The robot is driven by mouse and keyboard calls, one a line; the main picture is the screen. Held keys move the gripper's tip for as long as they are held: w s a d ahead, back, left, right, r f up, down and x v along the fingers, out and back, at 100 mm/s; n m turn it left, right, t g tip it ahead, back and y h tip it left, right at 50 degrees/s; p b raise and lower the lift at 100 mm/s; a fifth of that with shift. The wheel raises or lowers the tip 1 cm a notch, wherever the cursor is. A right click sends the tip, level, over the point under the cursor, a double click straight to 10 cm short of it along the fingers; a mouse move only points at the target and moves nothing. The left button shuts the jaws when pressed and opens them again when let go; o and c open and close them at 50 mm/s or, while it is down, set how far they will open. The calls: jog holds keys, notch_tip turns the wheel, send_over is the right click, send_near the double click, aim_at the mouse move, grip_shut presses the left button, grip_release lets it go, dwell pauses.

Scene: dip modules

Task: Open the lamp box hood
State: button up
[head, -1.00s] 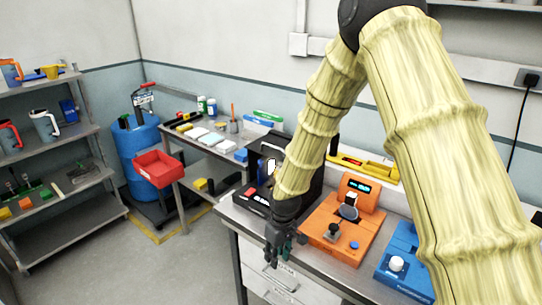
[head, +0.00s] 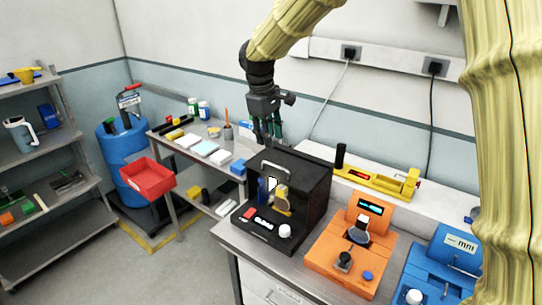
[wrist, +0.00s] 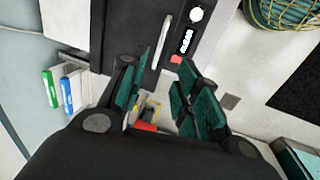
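The lamp box (head: 312,201) is a black box on the bench, with a front panel carrying a red button and a white knob. Its dark hood (head: 300,168) has a pale bar handle (head: 276,166) at the upper front; a yellow item shows inside through the front. The handle (wrist: 162,42) also shows in the wrist view, beyond the fingertips. My gripper (head: 269,138) is above the box's rear left, apart from the handle. In the wrist view its teal fingers (wrist: 165,78) are spread with nothing held between them.
An orange device (head: 350,245) and a blue device (head: 440,268) stand right of the box. A yellow tool (head: 380,182) lies behind them. A red bin (head: 147,178) and blue drum are at left, beside a side table with small items. Open floor lies in front left.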

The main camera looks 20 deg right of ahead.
aim_at(274, 165)
jog(key=f+p, duration=0.1)
jog(key=f, duration=0.2)
jog(key=d+f+p, duration=0.1)
jog(key=f, duration=0.2)
jog(key=w+d+f+p, duration=0.1)
jog(key=f, duration=0.3)
jog(key=shift+w+f, duration=0.1)
jog(key=shift+c, duration=0.2)
grip_shut()
jog(key=shift+a, duration=0.1)
